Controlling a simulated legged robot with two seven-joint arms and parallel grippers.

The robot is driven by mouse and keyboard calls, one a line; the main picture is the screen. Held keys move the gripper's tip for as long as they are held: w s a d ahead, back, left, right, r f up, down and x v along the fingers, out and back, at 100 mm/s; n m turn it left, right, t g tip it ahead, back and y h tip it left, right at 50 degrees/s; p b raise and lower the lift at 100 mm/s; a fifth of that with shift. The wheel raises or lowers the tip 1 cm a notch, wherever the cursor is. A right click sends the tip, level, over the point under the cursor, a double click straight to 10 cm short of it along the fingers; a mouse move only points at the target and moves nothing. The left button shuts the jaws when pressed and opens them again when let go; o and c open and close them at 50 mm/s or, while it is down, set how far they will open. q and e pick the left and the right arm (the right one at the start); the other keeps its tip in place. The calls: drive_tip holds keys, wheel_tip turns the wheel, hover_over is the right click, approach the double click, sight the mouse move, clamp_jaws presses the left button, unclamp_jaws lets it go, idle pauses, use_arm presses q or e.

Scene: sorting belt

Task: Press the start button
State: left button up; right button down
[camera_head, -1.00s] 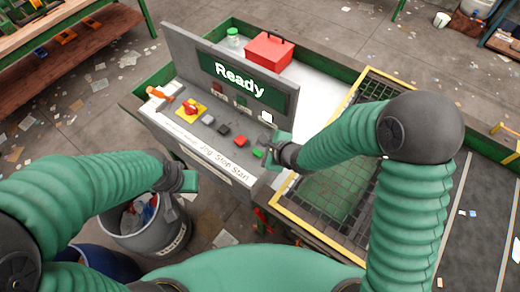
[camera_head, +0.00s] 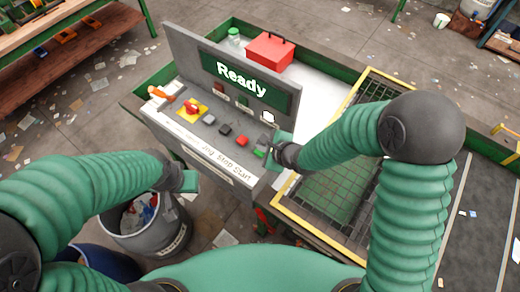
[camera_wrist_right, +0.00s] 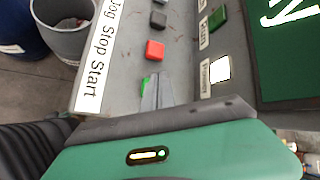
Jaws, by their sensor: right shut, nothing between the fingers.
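The green start button (camera_head: 259,153) is at the right end of the button row on the grey control panel (camera_head: 180,125). In the right wrist view the button (camera_wrist_right: 146,83) is partly hidden by the fingers. My right gripper (camera_head: 268,148) is shut and empty, with its fingertips right beside or over the button; I cannot tell whether they touch it. The fingers also show in the right wrist view (camera_wrist_right: 156,92). The panel's screen (camera_head: 243,80) reads "Ready". My left gripper (camera_head: 190,181) hangs to the left, in front of the panel; its fingers cannot be made out.
A red button (camera_head: 242,141) sits just left of the green one, with black and grey buttons further left. A red-and-yellow emergency knob (camera_head: 192,107) and an orange-handled tool (camera_head: 161,94) lie beyond. A grey bin (camera_head: 150,236) stands below my left gripper.

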drive_tip(key=shift+a, duration=0.1)
drive_tip(key=shift+d+f, duration=0.2)
drive_tip(key=shift+f, duration=0.1)
drive_tip(key=shift+d, duration=0.25)
drive_tip(key=shift+a+f, duration=0.2)
drive_tip(key=shift+f, duration=0.05)
